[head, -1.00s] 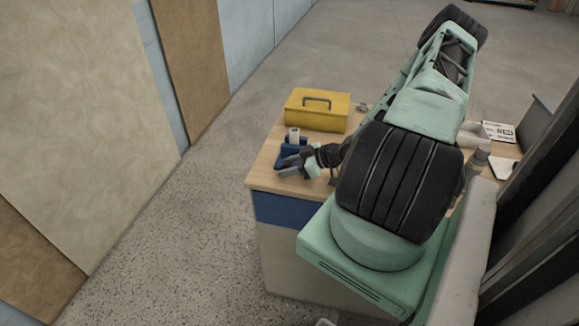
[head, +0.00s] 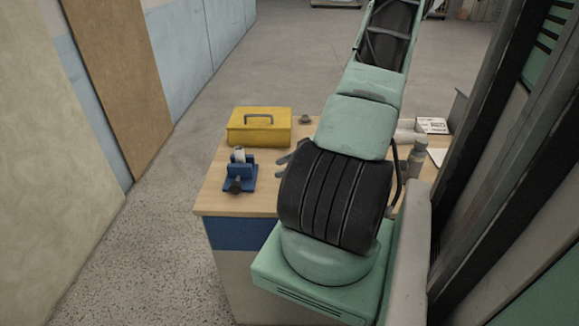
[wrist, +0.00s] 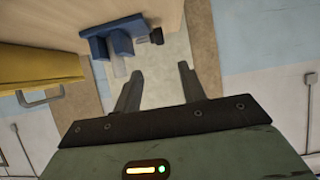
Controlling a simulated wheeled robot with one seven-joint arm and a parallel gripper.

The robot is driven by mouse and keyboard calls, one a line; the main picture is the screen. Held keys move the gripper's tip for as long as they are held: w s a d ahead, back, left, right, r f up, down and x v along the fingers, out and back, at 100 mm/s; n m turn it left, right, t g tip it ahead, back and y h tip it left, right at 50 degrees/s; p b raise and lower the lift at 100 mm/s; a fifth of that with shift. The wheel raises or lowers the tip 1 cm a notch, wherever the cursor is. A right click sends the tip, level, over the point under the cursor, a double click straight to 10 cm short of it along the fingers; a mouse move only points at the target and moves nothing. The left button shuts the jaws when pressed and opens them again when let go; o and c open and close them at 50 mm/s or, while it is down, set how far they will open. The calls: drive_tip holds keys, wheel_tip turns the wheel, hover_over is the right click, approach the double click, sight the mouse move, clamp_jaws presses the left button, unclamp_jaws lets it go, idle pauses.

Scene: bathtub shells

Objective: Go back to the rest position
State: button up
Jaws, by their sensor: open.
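My gripper (wrist: 158,88) is open in the wrist view, with its two dark fingers apart and nothing between them. In the head view a small part of my gripper (head: 284,163) shows at the left of my arm, over the workbench; the rest is hidden behind the arm. A blue vise (head: 240,178) stands on the bench to the left of my gripper, with a pale cylinder (head: 239,155) upright in or at it. The blue vise also shows in the wrist view (wrist: 110,40), beyond the fingers and apart from them.
A yellow toolbox (head: 259,128) stands at the back left of the wooden workbench (head: 217,203). A grey-green bottle (head: 418,160), a white roll and papers (head: 432,125) lie at the right. Dark upright posts stand close on the right. The floor at the left is clear.

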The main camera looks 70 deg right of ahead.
drive_tip(key=shift+s+d+r, duration=0.25)
drive_tip(key=shift+s+r, duration=0.1)
drive_tip(key=shift+s, duration=0.2)
drive_tip(key=w+a+r+n+g+h+b, duration=0.1)
drive_tip(key=w+a+g, duration=0.15)
drive_tip(key=w, duration=0.55)
drive_tip(key=w+a+r+g+h, duration=0.1)
drive_tip(key=w+a+h, duration=0.15)
drive_tip(key=w, duration=0.55)
drive_tip(key=w+a+r+g+h+b, duration=0.1)
drive_tip(key=w+a+r, duration=0.15)
drive_tip(key=a, duration=0.85)
drive_tip(key=w+a+r+g+b, duration=0.1)
drive_tip(key=a+r+g, duration=0.15)
drive_tip(key=a, duration=0.75)
drive_tip(key=s+a+r+n+g, duration=0.1)
drive_tip(key=s+a+r+g, duration=0.1)
drive_tip(key=s+a, duration=0.8)
drive_tip(key=s+a+r+n+g, duration=0.1)
drive_tip(key=s+a+g, duration=0.1)
drive_tip(key=s+a, duration=0.8)
drive_tip(key=shift+s+a+r+b, duration=0.35)
drive_tip(key=shift+s+r+b, duration=0.1)
drive_tip(key=shift+s, duration=0.35)
